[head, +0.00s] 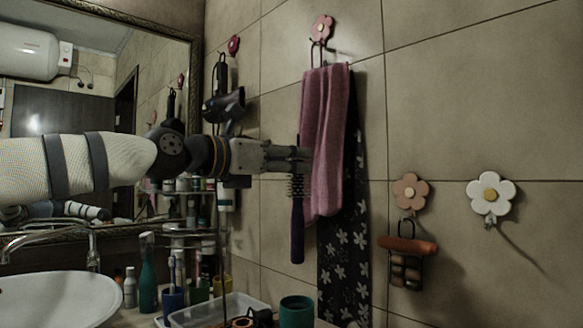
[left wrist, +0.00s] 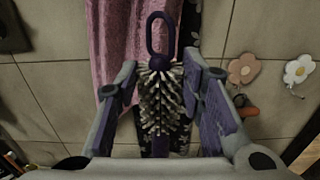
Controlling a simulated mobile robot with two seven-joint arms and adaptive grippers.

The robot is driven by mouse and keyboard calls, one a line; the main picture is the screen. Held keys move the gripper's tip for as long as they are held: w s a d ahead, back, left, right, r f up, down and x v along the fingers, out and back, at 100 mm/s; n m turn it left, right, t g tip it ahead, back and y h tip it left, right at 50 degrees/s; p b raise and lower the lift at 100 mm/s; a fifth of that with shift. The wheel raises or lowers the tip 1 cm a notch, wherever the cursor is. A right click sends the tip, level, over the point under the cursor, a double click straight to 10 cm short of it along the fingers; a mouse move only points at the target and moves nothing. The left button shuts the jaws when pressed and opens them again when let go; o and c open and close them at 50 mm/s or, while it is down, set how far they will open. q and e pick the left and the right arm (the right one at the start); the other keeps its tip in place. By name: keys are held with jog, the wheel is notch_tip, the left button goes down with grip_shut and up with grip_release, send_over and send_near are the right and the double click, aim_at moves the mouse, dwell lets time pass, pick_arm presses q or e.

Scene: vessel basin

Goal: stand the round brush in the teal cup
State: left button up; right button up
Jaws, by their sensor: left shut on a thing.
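The round brush (head: 297,232) hangs upright, its purple handle pointing down and its bristles up at my left gripper (head: 298,160). My left gripper is shut on the bristled part, with its fingers on either side. In the left wrist view the grey bristles (left wrist: 160,98) lie between the fingers (left wrist: 163,98), and a purple loop (left wrist: 160,35) sticks out beyond them. The teal cup (head: 296,313) stands at the bottom of the head view, below the brush and apart from it. The cup's base is cut off by the frame. My right gripper is not in view.
A pink towel (head: 325,140) and a dark flowered cloth (head: 343,255) hang close behind the brush. A clear tray (head: 212,312), a blue cup (head: 173,302) and bottles stand left of the teal cup, beside the basin (head: 58,300).

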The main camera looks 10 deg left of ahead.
aim_at(289, 193)
pick_arm(q)
notch_tip(289, 193, down, 6)
jog(key=shift+s+a+r+b, duration=0.1)
jog(key=shift+b, duration=0.6)
jog(key=shift+f, duration=3.05)
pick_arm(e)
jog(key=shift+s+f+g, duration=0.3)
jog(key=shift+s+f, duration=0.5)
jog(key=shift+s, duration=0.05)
